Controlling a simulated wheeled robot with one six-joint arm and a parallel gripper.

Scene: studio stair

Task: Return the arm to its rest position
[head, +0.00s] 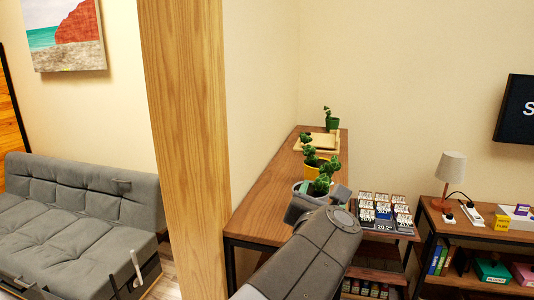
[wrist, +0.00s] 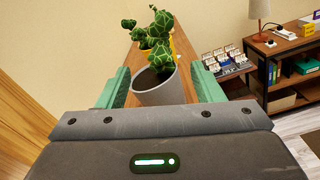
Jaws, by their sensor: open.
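My gripper (wrist: 162,80) is open, its two green fingers apart on either side of a grey pot (wrist: 155,90) in the wrist view. I cannot tell whether they touch it. In the head view my arm reaches forward from the bottom to the near end of a wooden table (head: 258,222). The gripper's fingers are largely hidden there behind my wrist, beside the grey pot and its plant (head: 325,178).
A yellow pot (head: 311,171) with a plant, a wooden tray (head: 314,146) and a green pot (head: 332,123) stand farther back. A wooden post (head: 185,130) rises at left. A card rack (head: 384,215) and a shelf with a lamp (head: 453,165) are right. A grey sofa (head: 80,215) is far left.

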